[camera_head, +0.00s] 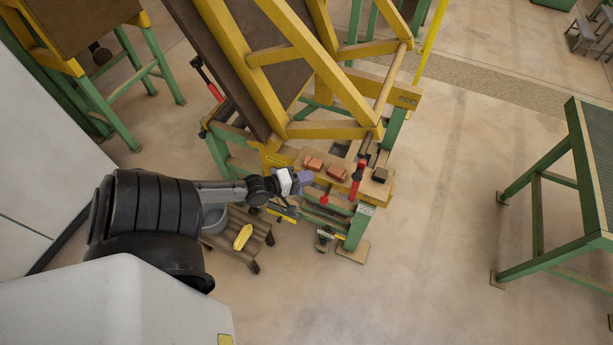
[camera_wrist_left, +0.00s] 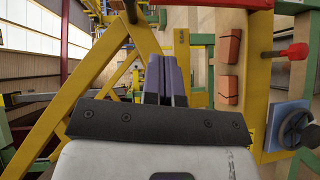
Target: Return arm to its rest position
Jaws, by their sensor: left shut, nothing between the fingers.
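My left arm comes in from the left in the head view, with black joints and a grey forearm. It reaches out over the near edge of the green-legged work stand (camera_head: 215,150). My left gripper (camera_head: 303,178) has a white body and purple-grey fingers. In the left wrist view the fingers (camera_wrist_left: 166,78) are pressed together with nothing between them. Two orange blocks (camera_head: 325,167) lie on the stand's wooden top just beyond the gripper; they also show in the left wrist view (camera_wrist_left: 229,65), to the right of the fingers. My right gripper is not in view.
A yellow frame (camera_head: 300,130) leans over the stand behind the gripper. A red lever (camera_head: 358,178) stands to its right. Below the arm, a low wooden bench (camera_head: 225,246) holds a yellow object (camera_head: 243,237) and a grey bucket. A green table (camera_head: 540,175) stands right, with clear floor between.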

